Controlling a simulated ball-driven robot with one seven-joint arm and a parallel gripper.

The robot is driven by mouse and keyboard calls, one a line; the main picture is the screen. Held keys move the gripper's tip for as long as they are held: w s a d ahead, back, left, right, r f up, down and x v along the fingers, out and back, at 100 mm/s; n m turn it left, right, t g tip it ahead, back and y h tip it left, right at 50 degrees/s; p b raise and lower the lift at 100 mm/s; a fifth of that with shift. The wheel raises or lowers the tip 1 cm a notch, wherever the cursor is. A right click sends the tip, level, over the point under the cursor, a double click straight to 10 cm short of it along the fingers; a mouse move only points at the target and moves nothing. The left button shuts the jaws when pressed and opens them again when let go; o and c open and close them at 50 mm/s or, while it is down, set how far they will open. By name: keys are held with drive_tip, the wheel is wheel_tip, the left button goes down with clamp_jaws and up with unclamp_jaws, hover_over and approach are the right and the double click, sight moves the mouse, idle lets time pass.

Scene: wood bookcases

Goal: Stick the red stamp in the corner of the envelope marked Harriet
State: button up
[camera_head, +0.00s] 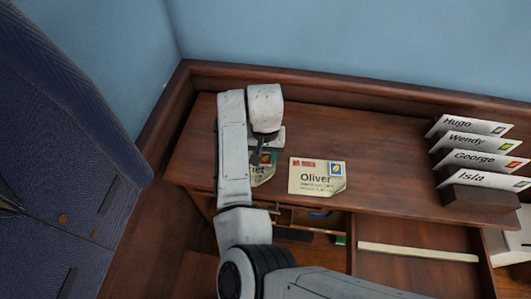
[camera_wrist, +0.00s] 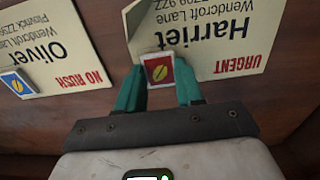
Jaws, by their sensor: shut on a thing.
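The Harriet envelope (camera_wrist: 215,50) lies on the wooden desk top, upside down in the wrist view, with a red URGENT mark at its right. In the head view the Harriet envelope (camera_head: 262,179) is mostly hidden by my arm. My gripper (camera_wrist: 160,84) has teal fingers shut on the red stamp (camera_wrist: 159,71), which has a white border and a yellow oval. The stamp overlaps the envelope's lower left corner in the wrist view, at the end opposite URGENT. I cannot tell whether it touches the paper. In the head view my gripper (camera_head: 262,156) is over the envelope.
The Oliver envelope (camera_head: 318,178), with a blue stamp, lies just right of it. A dark wooden rack (camera_head: 480,200) at the right holds the Hugo, Wendy, George and Isla envelopes. An open drawer with small items is below the front edge. A raised rim runs along the back.

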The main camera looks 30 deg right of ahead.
sight(266, 159)
drive_tip(key=o, duration=1.1)
drive_tip(key=shift+o, duration=0.3)
drive_tip(key=o, duration=0.3)
drive_tip(key=shift+o, duration=0.2)
drive_tip(key=shift+r, duration=0.1)
drive_tip(key=shift+r+p, duration=3.45)
drive_tip(key=shift+p, duration=0.15)
